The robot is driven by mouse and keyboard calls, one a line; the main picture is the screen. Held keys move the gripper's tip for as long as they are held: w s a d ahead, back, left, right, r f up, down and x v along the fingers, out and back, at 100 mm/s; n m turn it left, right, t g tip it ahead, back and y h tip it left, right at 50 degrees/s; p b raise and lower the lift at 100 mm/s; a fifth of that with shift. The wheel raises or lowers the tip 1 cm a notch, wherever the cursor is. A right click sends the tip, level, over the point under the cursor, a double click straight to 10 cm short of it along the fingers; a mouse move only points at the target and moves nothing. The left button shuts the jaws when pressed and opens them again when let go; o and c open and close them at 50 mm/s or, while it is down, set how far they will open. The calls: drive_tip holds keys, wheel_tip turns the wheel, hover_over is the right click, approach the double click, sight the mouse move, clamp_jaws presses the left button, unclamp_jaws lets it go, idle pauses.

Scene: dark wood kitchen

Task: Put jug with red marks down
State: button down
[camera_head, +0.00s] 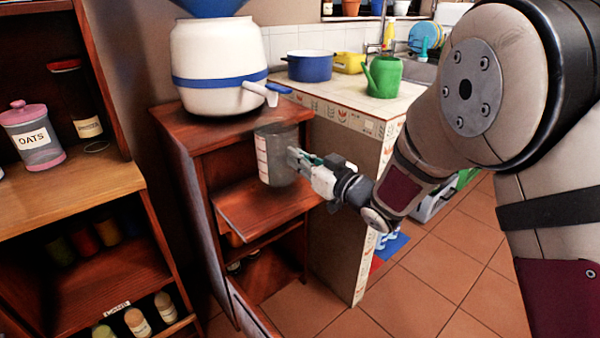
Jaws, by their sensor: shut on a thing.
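The jug with red marks (274,156) is a clear, greyish measuring jug with red scale marks on its left side. It is upright in front of the dark wood cabinet. My gripper (296,158) is shut on the jug at its right side. The jug appears held above a pull-out wooden shelf (262,212); I cannot tell whether its base touches anything.
A white dispenser with a blue band (215,70) stands on the cabinet top (180,122), its spout sticking out to the right. A tiled counter to the right holds a blue pot (309,68) and a green watering can (383,77). An oats jar (32,136) stands on the left shelf.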

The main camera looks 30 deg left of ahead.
sight(300, 180)
drive_tip(key=shift+f+b, duration=0.5)
drive_tip(key=shift+f, duration=1.2)
drive_tip(key=shift+f, duration=0.2)
drive_tip(key=c, duration=1.7)
unclamp_jaws()
drive_tip(key=shift+r, duration=0.15)
drive_tip(key=p+v, duration=0.1)
drive_tip(key=v, duration=1.1)
drive_tip(key=shift+p, duration=0.4)
drive_tip(key=shift+d, duration=0.15)
